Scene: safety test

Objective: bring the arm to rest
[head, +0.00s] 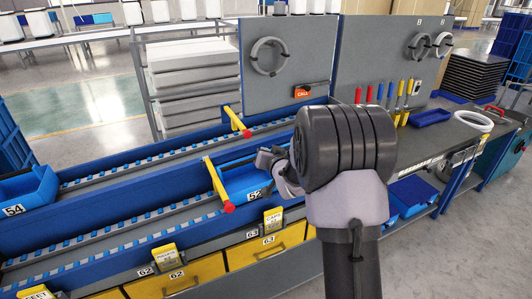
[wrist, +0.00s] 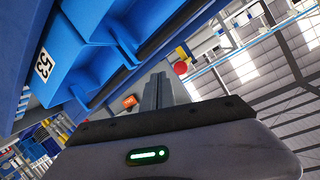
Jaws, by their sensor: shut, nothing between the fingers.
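My gripper (head: 270,160) shows in the head view beside the dark, ribbed joint of my arm, above the blue conveyor line. It points left and is partly hidden behind that joint. In the wrist view its fingers (wrist: 157,92) are together with nothing between them. My arm is raised in front of the workstation, and its lower part runs down to the bottom of the head view.
A blue bin marked 52 (head: 246,184) stands on the conveyor (head: 120,215) just below my gripper. Yellow-red stop arms (head: 217,185) stick up nearby. Several screwdrivers (head: 380,95) and a white ring (head: 473,121) are at the bench on the right. A blue bin marked 53 (wrist: 75,65) fills the wrist view's upper left.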

